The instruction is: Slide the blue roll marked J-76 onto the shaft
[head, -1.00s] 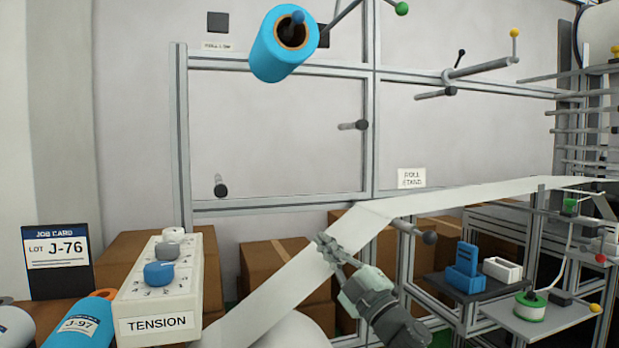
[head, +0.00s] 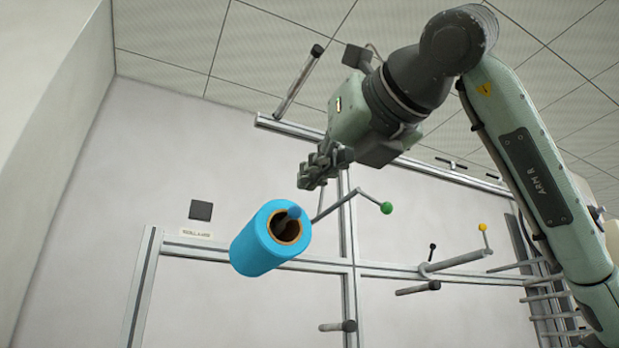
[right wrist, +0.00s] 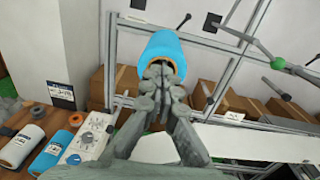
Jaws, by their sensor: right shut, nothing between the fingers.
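A blue roll (head: 262,245) with a brown core sits around a dark shaft (head: 290,214) on the frame. The shaft's blue tip shows at the core's mouth. No marking is readable on this roll. My right gripper (head: 312,172) is shut and empty, above and to the right of the roll in the head view. In the right wrist view the shut fingers (right wrist: 162,76) overlap the front of the roll (right wrist: 165,50); whether they touch it cannot be told. My left gripper is not in view.
A crank arm with a green knob (head: 386,208) juts out just right of the roll. Other bars (head: 452,263) stick out farther right. In the right wrist view, a job card (right wrist: 60,70), two rolls (right wrist: 52,150) and a knob panel (right wrist: 90,138) stand lower left.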

